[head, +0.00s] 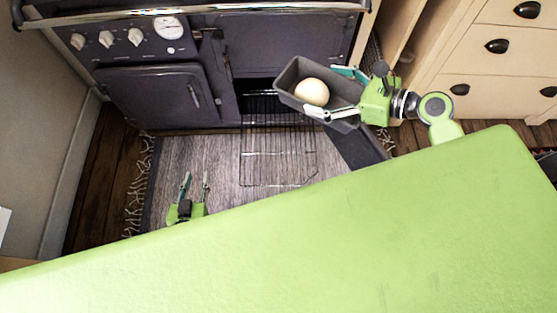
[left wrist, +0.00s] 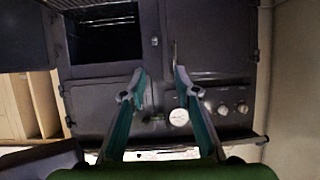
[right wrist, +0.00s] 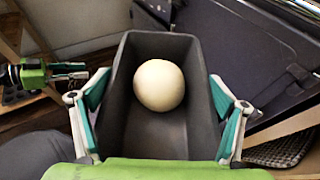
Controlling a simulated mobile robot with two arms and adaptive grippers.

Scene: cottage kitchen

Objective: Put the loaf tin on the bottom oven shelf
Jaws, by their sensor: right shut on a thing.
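The loaf tin (head: 292,78) is a dark grey, long tin with a round cream ball (head: 312,92) in it. My right gripper (head: 322,90) is shut on the tin, a finger along each long side, holding it above the oven front and the wire shelf. The tin also fills the right wrist view (right wrist: 158,125). A wire oven shelf (head: 278,160) sticks out of the dark oven opening (head: 258,87); wire bars also show in the left wrist view (left wrist: 105,22). I cannot tell which level this shelf is at. My left gripper (head: 196,175) is open and empty, low over the rug.
An open dark door (head: 358,145) is partly hidden below the tin. A shut oven door (head: 160,95) stands left of the opening, under the knobs and a rail (head: 180,10). Drawers (head: 490,85) stand at the right. My green body covers the foreground.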

